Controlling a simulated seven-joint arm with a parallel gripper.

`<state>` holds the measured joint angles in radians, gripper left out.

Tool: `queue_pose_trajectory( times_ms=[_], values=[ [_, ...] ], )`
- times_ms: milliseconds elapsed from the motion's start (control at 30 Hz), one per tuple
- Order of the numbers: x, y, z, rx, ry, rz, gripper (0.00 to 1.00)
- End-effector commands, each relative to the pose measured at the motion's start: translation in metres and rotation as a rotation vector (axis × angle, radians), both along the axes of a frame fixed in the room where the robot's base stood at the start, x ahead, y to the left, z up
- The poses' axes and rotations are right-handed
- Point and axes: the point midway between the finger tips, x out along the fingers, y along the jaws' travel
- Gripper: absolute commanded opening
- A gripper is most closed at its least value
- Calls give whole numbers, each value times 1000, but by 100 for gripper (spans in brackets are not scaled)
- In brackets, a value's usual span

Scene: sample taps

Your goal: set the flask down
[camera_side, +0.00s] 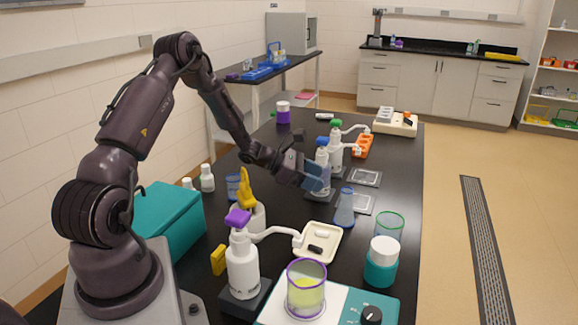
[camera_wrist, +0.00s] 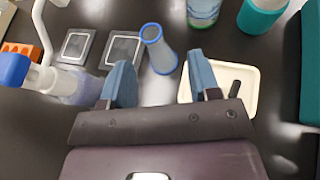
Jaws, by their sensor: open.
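A blue conical flask (camera_side: 345,208) stands upright on the black bench. It is beside the nearer of two square grey-rimmed pads (camera_side: 365,203); its base appears to be off the pad. In the wrist view the flask (camera_wrist: 160,50) shows just beyond the fingertips, with the pad (camera_wrist: 122,50) to its left. My gripper (camera_side: 316,176) is open and empty, to the left of the flask and higher in the side view. In the wrist view its two blue fingers (camera_wrist: 161,75) are spread, with bare bench between them.
Bottles with blue and green tops (camera_side: 322,155) stand close behind my gripper. A green-rimmed beaker (camera_side: 389,228) and a teal jar (camera_side: 381,262) stand to the right. A purple-topped dispenser (camera_side: 242,262) stands nearer.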

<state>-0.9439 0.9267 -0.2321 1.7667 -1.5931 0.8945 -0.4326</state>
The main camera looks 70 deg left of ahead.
Motion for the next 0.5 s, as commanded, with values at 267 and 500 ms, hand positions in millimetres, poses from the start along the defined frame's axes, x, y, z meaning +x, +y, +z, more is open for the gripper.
queue_pose_trajectory(
  times_ms=[267, 500],
  values=[
    [-23, -118, 101, 506, -78, -609, 56],
    [-95, -196, 166, 1017, -190, -1144, 56]
  ],
)
